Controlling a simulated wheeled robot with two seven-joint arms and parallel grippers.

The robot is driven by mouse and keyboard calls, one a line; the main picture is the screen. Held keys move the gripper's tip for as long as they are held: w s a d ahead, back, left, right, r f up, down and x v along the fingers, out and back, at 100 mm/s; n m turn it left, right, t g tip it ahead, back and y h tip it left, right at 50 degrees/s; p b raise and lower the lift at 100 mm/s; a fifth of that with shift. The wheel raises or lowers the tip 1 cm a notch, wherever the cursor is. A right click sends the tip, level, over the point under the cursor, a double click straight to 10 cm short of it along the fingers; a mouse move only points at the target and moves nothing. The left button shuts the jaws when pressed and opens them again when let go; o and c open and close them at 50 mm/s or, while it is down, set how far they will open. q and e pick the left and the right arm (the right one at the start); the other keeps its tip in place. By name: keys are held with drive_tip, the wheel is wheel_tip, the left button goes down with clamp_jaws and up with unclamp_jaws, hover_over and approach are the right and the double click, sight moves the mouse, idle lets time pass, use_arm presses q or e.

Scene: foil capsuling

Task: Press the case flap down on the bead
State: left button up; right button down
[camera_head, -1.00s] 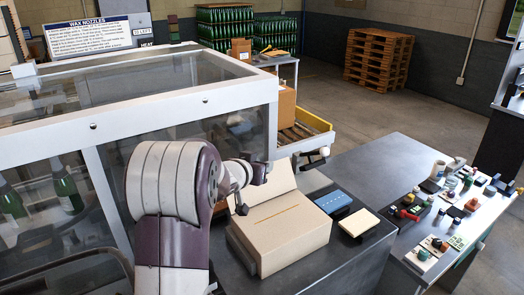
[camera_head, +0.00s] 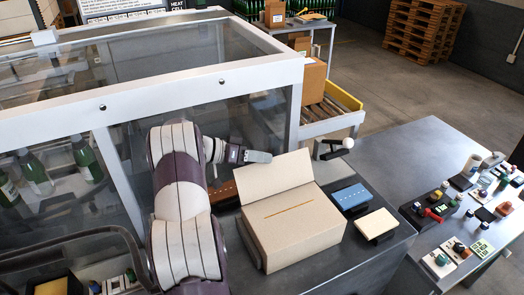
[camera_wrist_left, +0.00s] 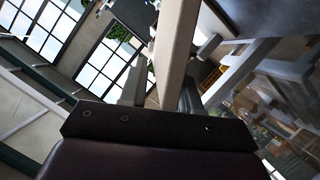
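The cardboard case (camera_head: 300,235) sits on the dark bench in the head view. Its rear flap (camera_head: 272,180) stands raised and leans back. The bead (camera_head: 288,210) is a thin orange-brown line along the case's top face, in front of the flap's fold. My left gripper (camera_head: 262,157) reaches from the left to the flap's upper edge, on its far side; I cannot tell whether it touches. In the left wrist view its grey fingers (camera_wrist_left: 160,92) show with a pale bar between or behind them; their closure is unclear. My right gripper is not in view.
A blue pad (camera_head: 351,197) and a cream pad (camera_head: 375,224) lie right of the case. A dark fixture with a white knob (camera_head: 348,143) stands behind them. The glazed enclosure (camera_head: 240,105) borders the arm's left and rear. Bare bench (camera_head: 400,150) lies at the back right.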

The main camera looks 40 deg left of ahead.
use_arm(q)
drive_tip(key=shift+s+d+r, duration=0.1)
drive_tip(key=shift+s+d, duration=0.05)
drive_tip(key=shift+d, duration=0.25)
drive_tip(key=shift+w+a, duration=0.15)
drive_tip(key=shift+w, duration=0.1)
clamp_jaws()
idle(0.9)
